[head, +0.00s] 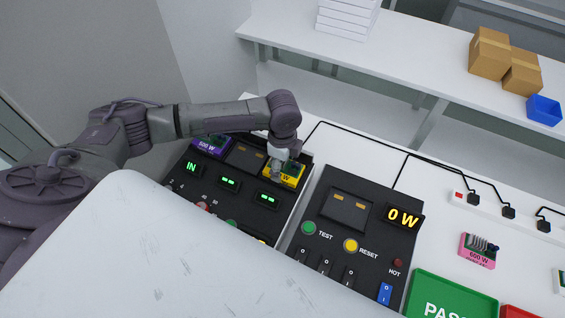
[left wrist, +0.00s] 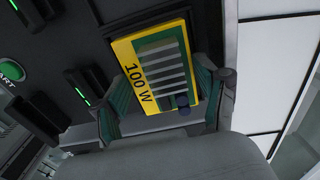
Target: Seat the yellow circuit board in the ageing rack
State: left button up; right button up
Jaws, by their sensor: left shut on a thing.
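The yellow circuit board (head: 289,175) is at the right end of the back row of the black ageing rack (head: 222,184). In the left wrist view the yellow board (left wrist: 125,57) shows "100 W" and a grey finned part. My left gripper (head: 278,168) is shut on the board; in the left wrist view its fingers (left wrist: 160,105) lie on either side of it. The board is at or just over the rack's right-hand bay; I cannot tell whether it is fully seated. A purple board (head: 211,146) marked 500 W sits at the rack's left end. My right gripper is not in view.
A black test panel (head: 335,240) reading 0 W stands right of the rack. A pink 600 W board (head: 478,251) lies on the white table. A green PASS tray (head: 482,290) and a red tray (head: 517,311) are at the front right. Black cables run behind the panel.

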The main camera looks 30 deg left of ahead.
pick_arm(q)
jog(key=shift+p, duration=0.4)
jog(key=shift+f, duration=0.1)
dwell(0.4)
jog(key=o, duration=1.4)
jog(key=shift+c, duration=0.2)
notch_tip(320, 180, up, 12)
